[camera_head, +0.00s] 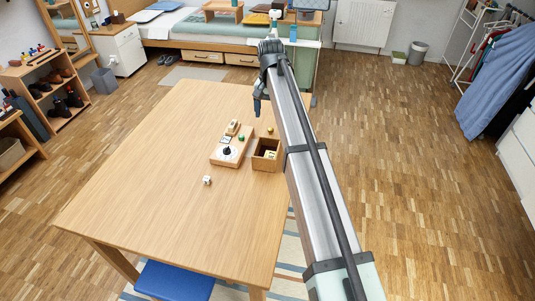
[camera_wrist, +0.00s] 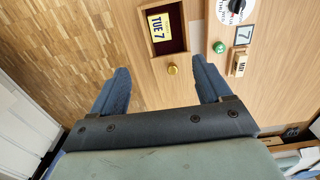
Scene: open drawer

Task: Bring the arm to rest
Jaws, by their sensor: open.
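My gripper (camera_head: 258,106) hangs at the end of my arm over the far right side of the wooden table, apart from everything below it. In the wrist view, its two blue-grey fingers (camera_wrist: 161,72) are spread wide with nothing between them. A small wooden box or drawer (camera_head: 262,167) with a dark red inside stands open on the table. A yellow card reading "TUE 7" (camera_wrist: 160,27) lies in it. A brass-coloured knob (camera_wrist: 173,69) is close by its edge; I cannot tell whether it is attached.
A wooden board (camera_head: 218,157) with a dial, a green ball (camera_wrist: 219,47) and small blocks lies beside the box. A white die (camera_head: 207,180) sits nearer on the table (camera_head: 150,160). The table's left side is clear. A blue stool (camera_head: 175,281) stands at the front.

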